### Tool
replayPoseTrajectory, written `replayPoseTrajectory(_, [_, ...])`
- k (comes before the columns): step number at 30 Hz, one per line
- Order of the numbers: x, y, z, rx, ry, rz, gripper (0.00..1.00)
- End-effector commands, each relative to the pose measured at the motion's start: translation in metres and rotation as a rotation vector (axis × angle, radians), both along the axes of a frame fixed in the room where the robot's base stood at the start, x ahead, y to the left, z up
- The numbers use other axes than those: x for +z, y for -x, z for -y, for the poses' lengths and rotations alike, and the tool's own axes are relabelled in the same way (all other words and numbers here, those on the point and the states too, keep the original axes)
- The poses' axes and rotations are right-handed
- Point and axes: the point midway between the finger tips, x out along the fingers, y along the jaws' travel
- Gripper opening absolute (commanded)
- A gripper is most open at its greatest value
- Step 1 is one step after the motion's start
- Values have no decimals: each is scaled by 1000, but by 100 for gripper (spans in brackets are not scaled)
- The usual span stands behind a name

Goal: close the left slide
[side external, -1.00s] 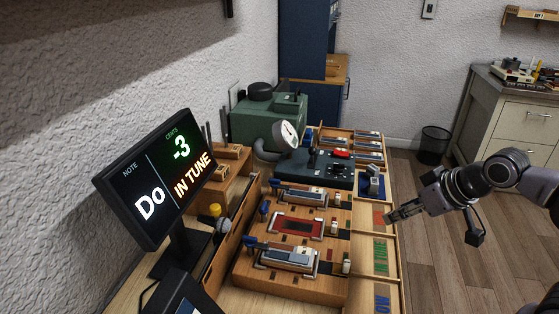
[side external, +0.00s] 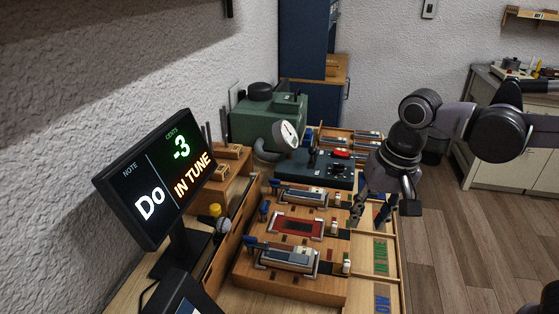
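A wooden block (side external: 245,290) on the bench holds several metal fixtures with blue levers on their left and small pale knobs on their right. The front fixture (side external: 288,259) and the back fixture (side external: 303,196) carry blue-grey plates. Between them lies a red plate (side external: 296,226) in a metal frame. I cannot tell which part is the left slide, or whether it is open. My gripper (side external: 369,216) points down just right of the block, over the sorting tray. Its two fingers are spread apart and nothing shows between them.
A monitor (side external: 160,180) at the left reads "Do", "-3", "IN TUNE". Behind the block stand a dark blue unit (side external: 325,168), a round gauge (side external: 286,135) and a green machine (side external: 262,124). The tray's green-labelled compartment (side external: 381,257) lies in front of my gripper.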

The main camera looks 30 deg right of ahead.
Motion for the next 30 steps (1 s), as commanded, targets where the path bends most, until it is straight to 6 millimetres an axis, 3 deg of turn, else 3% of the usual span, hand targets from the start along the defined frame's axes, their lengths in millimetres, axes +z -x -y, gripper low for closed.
replayPoseTrajectory(6, [5,-1,-31,-171,21,-137,36])
replayPoseTrajectory(14, [-3,0,-36,-216,29,-165,36])
replayPoseTrajectory(30, [-73,0,-35,-214,28,-162,36])
